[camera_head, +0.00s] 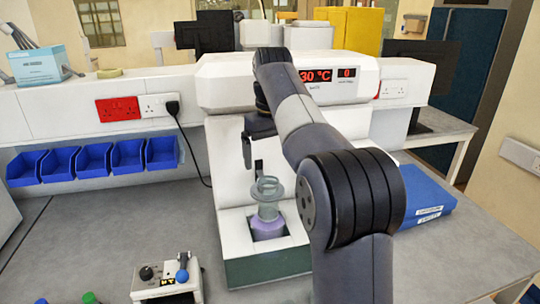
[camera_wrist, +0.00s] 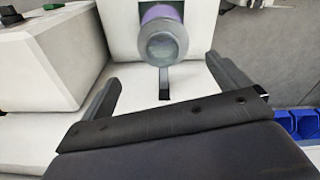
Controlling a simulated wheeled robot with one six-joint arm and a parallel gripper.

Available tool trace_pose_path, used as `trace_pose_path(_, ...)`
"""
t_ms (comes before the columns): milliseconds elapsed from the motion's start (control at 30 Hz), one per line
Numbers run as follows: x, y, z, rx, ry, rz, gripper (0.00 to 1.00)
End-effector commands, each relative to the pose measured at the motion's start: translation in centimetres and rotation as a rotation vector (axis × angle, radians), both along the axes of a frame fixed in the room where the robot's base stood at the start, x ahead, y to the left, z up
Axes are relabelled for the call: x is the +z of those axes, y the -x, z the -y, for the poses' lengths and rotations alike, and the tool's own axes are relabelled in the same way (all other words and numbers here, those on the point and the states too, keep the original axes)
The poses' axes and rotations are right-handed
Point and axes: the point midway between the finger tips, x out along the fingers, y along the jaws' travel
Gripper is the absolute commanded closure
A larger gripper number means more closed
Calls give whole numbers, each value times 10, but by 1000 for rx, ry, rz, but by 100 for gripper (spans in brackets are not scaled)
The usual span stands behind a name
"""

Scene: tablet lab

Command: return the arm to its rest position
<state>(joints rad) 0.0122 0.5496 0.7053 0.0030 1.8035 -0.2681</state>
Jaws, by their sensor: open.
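My arm reaches up and forward over the bench in the head view. My gripper (camera_head: 252,152) is in front of the white machine, above a clear glass vessel (camera_head: 266,205) with purple contents. In the wrist view my gripper (camera_wrist: 164,88) has its two dark fingers wide apart, with nothing held between them. The vessel (camera_wrist: 161,42) shows beyond the fingertips, apart from them. It stands upright in the recess of the white machine (camera_head: 222,150). Part of the machine is hidden behind my arm.
The machine's red display (camera_head: 317,76) reads 30 °C. A blue box (camera_head: 425,195) lies right of my arm. A small control box (camera_head: 166,278) with knobs stands at the front left. Blue bins (camera_head: 93,160) hang at left. The grey bench is clear between them.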

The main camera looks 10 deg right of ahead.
Motion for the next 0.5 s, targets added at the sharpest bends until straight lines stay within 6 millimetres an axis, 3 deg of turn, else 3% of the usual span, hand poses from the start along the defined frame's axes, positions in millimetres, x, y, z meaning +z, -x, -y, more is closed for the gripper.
trace_pose_path(267,-13,0,0,0,0,-8,4)
trace_pose_path(500,-56,1,-2,2,0,-36,4)
